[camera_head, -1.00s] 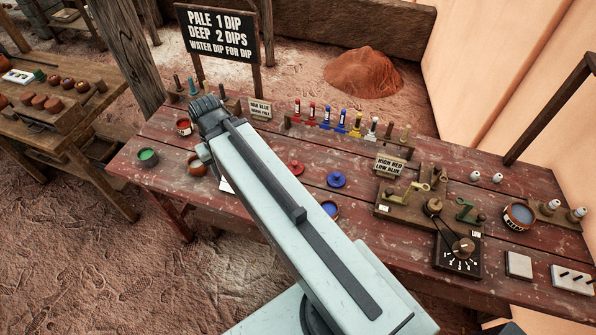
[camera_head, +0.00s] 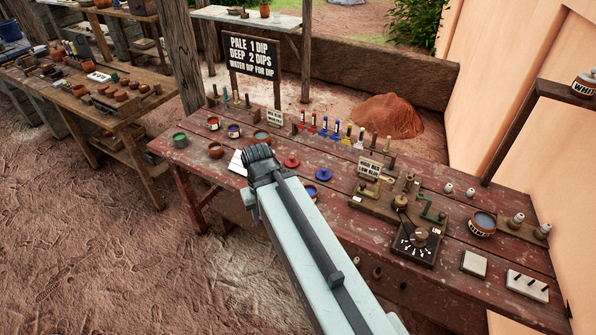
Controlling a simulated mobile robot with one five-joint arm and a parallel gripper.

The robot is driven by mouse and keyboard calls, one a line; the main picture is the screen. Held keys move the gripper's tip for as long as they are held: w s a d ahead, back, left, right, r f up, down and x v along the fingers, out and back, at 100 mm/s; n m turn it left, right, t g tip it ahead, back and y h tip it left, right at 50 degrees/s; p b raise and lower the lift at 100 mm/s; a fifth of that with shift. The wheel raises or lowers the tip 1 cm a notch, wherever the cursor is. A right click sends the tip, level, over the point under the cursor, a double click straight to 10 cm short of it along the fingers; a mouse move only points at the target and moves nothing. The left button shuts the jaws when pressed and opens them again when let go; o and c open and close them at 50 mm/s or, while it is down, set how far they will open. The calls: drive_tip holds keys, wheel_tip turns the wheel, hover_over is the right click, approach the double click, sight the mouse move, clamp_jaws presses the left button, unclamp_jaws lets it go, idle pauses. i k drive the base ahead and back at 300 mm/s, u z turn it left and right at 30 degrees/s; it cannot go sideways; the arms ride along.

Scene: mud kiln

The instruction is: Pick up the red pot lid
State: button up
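The red pot lid (camera_head: 292,161) is a small round disc with a knob, lying on the reddish plank table (camera_head: 330,220). A blue lid (camera_head: 323,174) lies to its right. My arm reaches up from the lower right, and its dark end (camera_head: 262,165) shows just left of the red lid in the picture. It looks apart from the lid. The gripper's fingers are hidden behind the arm's end, so I cannot see their opening.
Small pots, one with green (camera_head: 180,140), stand at the table's left. A pot with blue (camera_head: 309,192) is beside my arm. A rack of coloured brushes (camera_head: 325,126) stands behind the lids. A dial box (camera_head: 416,240) and a grey-filled pot (camera_head: 483,223) are at right.

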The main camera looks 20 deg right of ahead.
sight(292, 162)
drive_tip(key=u, duration=0.2)
drive_tip(key=i, duration=1.05)
drive_tip(key=u, duration=0.5)
drive_tip(key=i, duration=0.55)
drive_tip(key=u, duration=0.3)
drive_tip(key=k, duration=0.85)
drive_tip(key=u, duration=0.2)
drive_tip(key=i, duration=0.85)
drive_tip(key=z, duration=0.1)
